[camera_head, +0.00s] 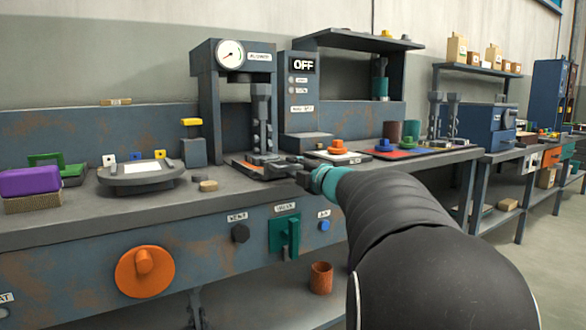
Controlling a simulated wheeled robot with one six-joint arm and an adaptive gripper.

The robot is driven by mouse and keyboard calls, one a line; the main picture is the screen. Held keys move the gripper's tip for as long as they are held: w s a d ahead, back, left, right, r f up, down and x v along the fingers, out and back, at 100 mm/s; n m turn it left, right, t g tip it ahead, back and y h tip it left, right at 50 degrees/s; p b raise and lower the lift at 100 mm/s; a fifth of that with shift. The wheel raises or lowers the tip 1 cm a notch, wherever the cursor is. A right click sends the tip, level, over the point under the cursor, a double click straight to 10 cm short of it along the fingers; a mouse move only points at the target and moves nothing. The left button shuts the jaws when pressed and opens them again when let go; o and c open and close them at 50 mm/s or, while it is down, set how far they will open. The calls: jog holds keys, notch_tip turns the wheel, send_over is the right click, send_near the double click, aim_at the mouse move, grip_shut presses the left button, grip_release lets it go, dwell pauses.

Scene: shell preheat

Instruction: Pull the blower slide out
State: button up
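On the front panel below the bench top is a green plate with an upright green handle (293,238). A small label sits above it, too small to read surely, so I cannot tell whether this is the blower slide. A black knob (240,233) is left of it and a small blue button (324,226) right of it. My gripper (284,168) reaches over the bench top, in front of the press with the gauge, above and apart from the green handle. Its fingers are small and dark here; I cannot tell whether they are open or shut.
A large orange knob (145,270) sticks out of the panel at left. The press (207,105) and an OFF control box (301,92) stand behind my gripper. A brown cup (321,278) stands on the lower shelf. My arm covers the panel's right part.

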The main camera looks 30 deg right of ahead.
jog(key=s, duration=1.1)
jog(key=shift+d, duration=0.15)
jog(key=shift+s+r, duration=0.1)
jog(key=s+a+f+m+g+p, duration=0.4)
jog(key=s+a+f+m+g, duration=0.2)
jog(key=s+a, duration=0.5)
jog(key=s+a+f+m+g+p, duration=0.5)
jog(key=s+a+f+m, duration=0.5)
jog(key=s+a+m, duration=0.2)
jog(key=shift+a+f+g+h, duration=0.35)
jog(key=shift+a+g, duration=0.2)
jog(key=shift+g, duration=0.15)
